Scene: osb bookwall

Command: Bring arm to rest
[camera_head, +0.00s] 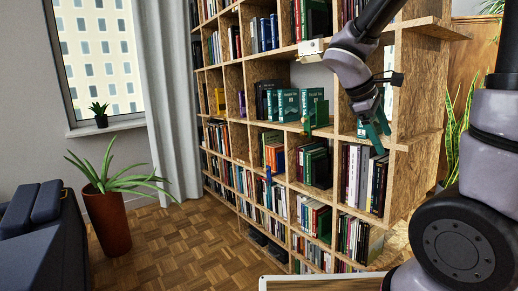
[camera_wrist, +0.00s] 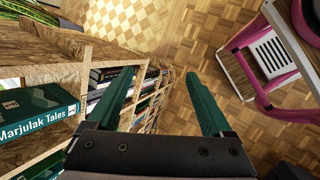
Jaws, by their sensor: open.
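My gripper (camera_head: 374,130) is in front of the right part of the bookshelf (camera_head: 412,100) in the head view, at about the height of the middle shelves. In the wrist view its two green fingers (camera_wrist: 165,100) are spread apart with nothing between them. The arm reaches in from the right side of the head view. A green book titled "Marjulak Tales" (camera_wrist: 38,113) lies on a shelf to the left of the fingers in the wrist view. The fingers appear apart from the books, with floor and shelf edges visible past them.
A potted plant (camera_head: 108,210) stands on the parquet floor (camera_head: 170,250) by the window, with a dark sofa (camera_head: 45,225) at left. In the wrist view, a pink-framed piece of furniture (camera_wrist: 262,45) stands on the right. Open floor lies left of the bookshelf.

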